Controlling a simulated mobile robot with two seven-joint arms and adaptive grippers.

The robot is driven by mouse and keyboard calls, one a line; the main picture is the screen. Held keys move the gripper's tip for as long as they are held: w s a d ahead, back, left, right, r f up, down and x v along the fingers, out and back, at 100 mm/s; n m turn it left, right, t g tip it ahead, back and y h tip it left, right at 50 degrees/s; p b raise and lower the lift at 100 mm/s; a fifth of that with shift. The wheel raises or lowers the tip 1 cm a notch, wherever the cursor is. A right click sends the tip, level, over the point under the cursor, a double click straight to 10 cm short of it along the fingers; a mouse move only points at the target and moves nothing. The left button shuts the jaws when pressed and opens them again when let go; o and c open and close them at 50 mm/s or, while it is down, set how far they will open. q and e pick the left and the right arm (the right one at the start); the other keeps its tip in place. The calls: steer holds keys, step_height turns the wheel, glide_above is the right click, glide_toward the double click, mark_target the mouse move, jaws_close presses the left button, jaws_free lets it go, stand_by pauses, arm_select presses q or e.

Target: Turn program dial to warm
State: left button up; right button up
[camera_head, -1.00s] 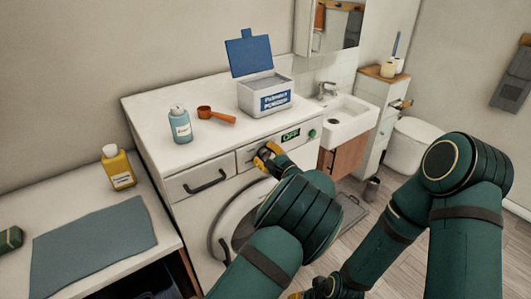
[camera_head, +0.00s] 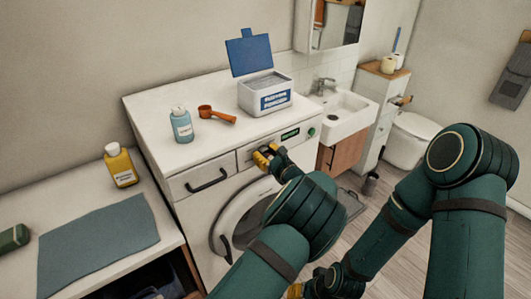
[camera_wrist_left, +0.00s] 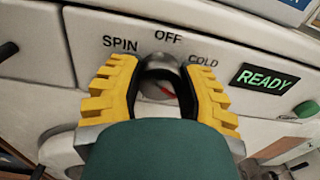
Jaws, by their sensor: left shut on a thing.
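The program dial (camera_wrist_left: 160,70) is a round grey metal knob on the washing machine's front panel (camera_wrist_left: 35,40). In the left wrist view, SPIN, OFF and COLD are printed around its top; no warm label shows, as my gripper hides the lower part. A red mark shows on the dial, low and right of its middle. My left gripper (camera_head: 266,156) is shut on the dial, with yellow fingers on both sides of it. The display (camera_wrist_left: 264,79) reads READY in green. My right gripper (camera_head: 310,283) is low at the bottom, mostly hidden by my arm.
A green button (camera_wrist_left: 307,109) sits right of the display. A drawer handle (camera_head: 207,181) is left of the dial; the round door (camera_head: 228,214) is below.

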stand_by(0.3)
arm_select(q)
steer(key=o, duration=1.2)
steer(key=v, duration=0.7)
steer(key=shift+s, duration=0.15)
steer(key=shift+d, duration=0.2)
